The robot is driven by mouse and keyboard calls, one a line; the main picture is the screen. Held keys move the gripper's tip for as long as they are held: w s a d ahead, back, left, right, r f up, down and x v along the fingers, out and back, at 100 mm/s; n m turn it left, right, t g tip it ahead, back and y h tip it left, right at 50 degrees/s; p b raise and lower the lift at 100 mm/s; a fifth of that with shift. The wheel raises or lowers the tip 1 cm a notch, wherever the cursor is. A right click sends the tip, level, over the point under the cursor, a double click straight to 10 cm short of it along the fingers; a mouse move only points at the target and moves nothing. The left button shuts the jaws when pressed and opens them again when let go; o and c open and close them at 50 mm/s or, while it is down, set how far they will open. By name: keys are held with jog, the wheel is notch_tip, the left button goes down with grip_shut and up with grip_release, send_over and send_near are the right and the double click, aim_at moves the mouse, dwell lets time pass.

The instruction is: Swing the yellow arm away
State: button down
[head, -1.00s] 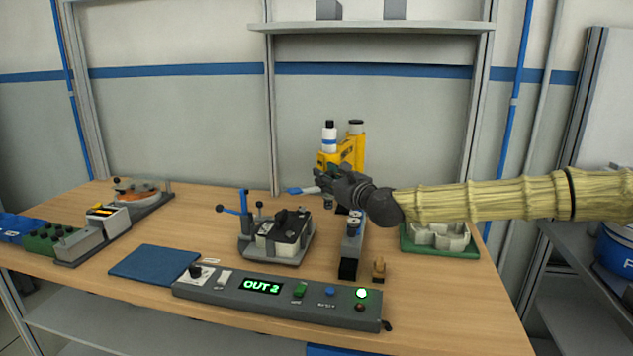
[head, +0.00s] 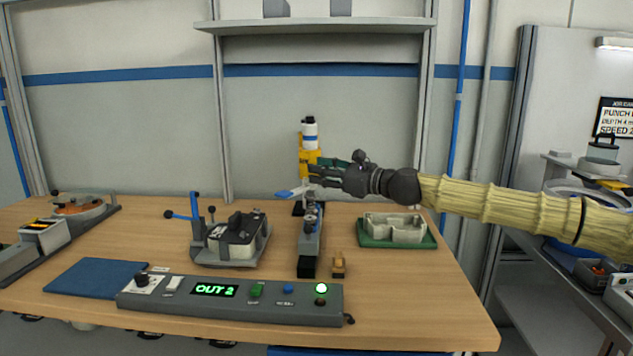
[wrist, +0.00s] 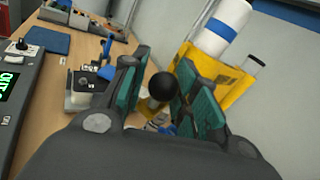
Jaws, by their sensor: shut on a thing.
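The yellow arm (head: 308,160) stands at the back of the bench and carries a white cylinder with a blue band (head: 309,133). In the wrist view the yellow arm (wrist: 222,78) and the cylinder (wrist: 222,28) are close, just right of the jaws. My gripper (head: 314,176) reaches in from the right at the yellow arm's height. In the wrist view my gripper's teal-padded jaws (wrist: 160,72) are on either side of a black ball knob (wrist: 162,87), shut on it. How the knob joins the yellow arm is hidden.
A grey fixture rail (head: 308,245) lies below my gripper. A clamp fixture with a blue lever (head: 230,240) is left, a green tray (head: 398,242) right. The control box (head: 230,302) reads OUT 2 with a green light. A shelf (head: 320,27) hangs above.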

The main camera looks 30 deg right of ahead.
jog(key=shift+d+r+b, duration=0.15)
jog(key=shift+d+b, duration=0.35)
jog(key=shift+b, duration=0.1)
jog(key=shift+w+d, duration=0.1)
jog(key=shift+d, duration=0.15)
jog(key=c, duration=1.5)
grip_release()
jog(key=shift+c, duration=0.2)
jog(key=o, duration=0.3)
jog(key=shift+d, duration=0.25)
jog(key=shift+o, duration=0.3)
jog(key=shift+s+d, duration=0.15)
jog(key=shift+s, duration=0.15)
jog(key=shift+w+a+f, duration=0.15)
jog(key=shift+a+f, duration=0.05)
jog(key=shift+a, duration=0.2)
jog(key=shift+s, duration=0.2)
